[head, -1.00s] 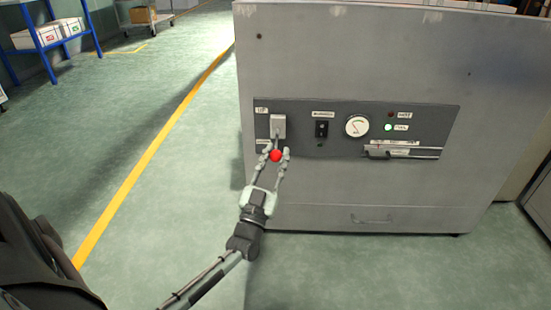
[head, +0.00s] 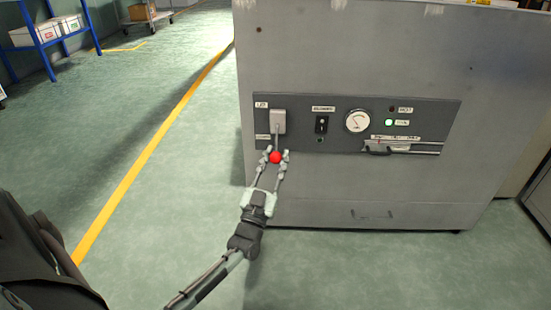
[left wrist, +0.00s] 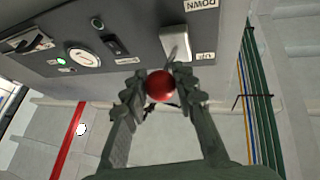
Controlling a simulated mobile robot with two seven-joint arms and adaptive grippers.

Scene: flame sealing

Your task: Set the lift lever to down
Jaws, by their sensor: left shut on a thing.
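The lift lever has a pale base plate (head: 278,121) at the left end of the dark control panel (head: 345,148). Its thin shaft runs down in the head view to a round red knob (head: 275,157). I cannot tell how much the shaft points outward or down. My left gripper (head: 276,158) is shut on the red knob, with a finger on each side. The left wrist view shows the knob (left wrist: 160,86) between the fingertips, with the panel upside down. An UP label (head: 262,104) sits by the lever's top; a DOWN label (left wrist: 200,5) shows too. My right gripper is out of view.
The panel also carries a black switch (head: 321,124), a round gauge (head: 358,121), lamps and a handle (head: 400,149). It is on a large grey cabinet (head: 350,50). A blue rack (head: 45,45) stands far left. The floor left of the cabinet is clear.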

